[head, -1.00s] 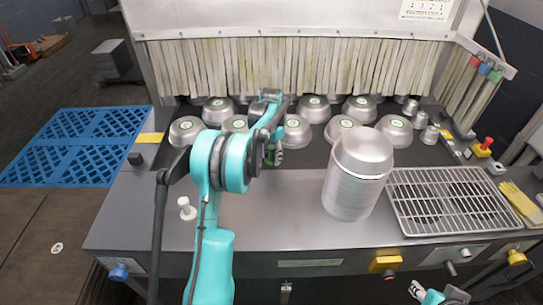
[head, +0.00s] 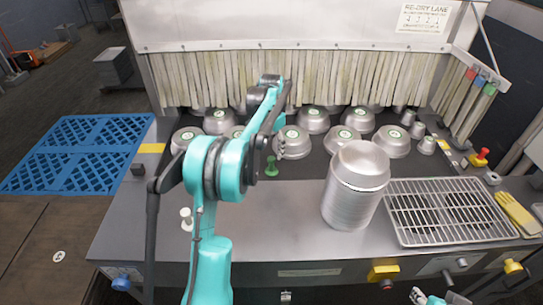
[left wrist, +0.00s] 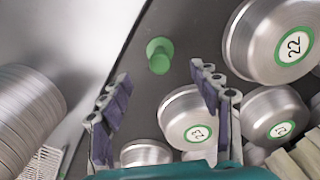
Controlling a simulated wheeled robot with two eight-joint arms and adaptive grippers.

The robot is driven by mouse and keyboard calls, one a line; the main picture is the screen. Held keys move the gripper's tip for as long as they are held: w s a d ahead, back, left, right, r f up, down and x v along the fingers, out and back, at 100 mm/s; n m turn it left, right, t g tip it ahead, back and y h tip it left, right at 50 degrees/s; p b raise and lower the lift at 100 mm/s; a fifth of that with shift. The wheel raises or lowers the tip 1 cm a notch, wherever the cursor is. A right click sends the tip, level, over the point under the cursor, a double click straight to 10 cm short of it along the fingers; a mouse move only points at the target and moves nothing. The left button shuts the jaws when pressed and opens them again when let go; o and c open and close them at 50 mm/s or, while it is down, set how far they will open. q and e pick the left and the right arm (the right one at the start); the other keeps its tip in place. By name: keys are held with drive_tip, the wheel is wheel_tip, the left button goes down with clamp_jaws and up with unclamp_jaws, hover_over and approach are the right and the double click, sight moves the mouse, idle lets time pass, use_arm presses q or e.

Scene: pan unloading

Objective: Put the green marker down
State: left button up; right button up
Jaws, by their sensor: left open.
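The green marker (head: 271,167) stands upright on the dark belt near its front edge, in front of the upturned pans. It also shows in the left wrist view (left wrist: 160,56), standing beyond the fingertips with nothing touching it. My left gripper (head: 275,143) is just behind and above the marker. In the left wrist view its two fingers (left wrist: 158,100) are spread wide and empty. At the bottom right of the head view, only a small part of my right gripper (head: 432,297) shows, and I cannot tell its jaw state.
Several upturned pans with green labels (head: 292,140) stand on the belt before a strip curtain (head: 300,78). A tall stack of pans (head: 350,203) stands right of centre, beside a wire rack (head: 450,210). A white peg (head: 186,217) stands at the left. The front centre counter is clear.

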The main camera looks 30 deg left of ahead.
use_arm(q)
wheel_tip(320, 180, up, 2)
drive_tip(key=shift+r, duration=0.15)
drive_tip(key=s+d+r+n+t, duration=0.1)
drive_tip(key=s+d+r+t, duration=0.2)
drive_tip(key=s+d+r, duration=0.65)
drive_tip(key=s+d+f+t, duration=0.1)
drive_tip(key=s+d+f, duration=0.2)
drive_tip(key=s, duration=0.3)
drive_tip(key=s+d+f+n+t, duration=0.1)
drive_tip(key=s+d+f, duration=0.1)
drive_tip(key=s+d, duration=0.2)
drive_tip(key=s+d+f+t, duration=0.2)
drive_tip(key=s+d+f, duration=0.1)
drive_tip(key=s, duration=0.6)
drive_tip(key=shift+d+f+n, duration=0.3)
drive_tip(key=shift+d, duration=0.55)
drive_tip(key=shift+f, duration=0.1)
drive_tip(key=shift+f+b, duration=0.8)
drive_tip(key=shift+f, duration=0.1)
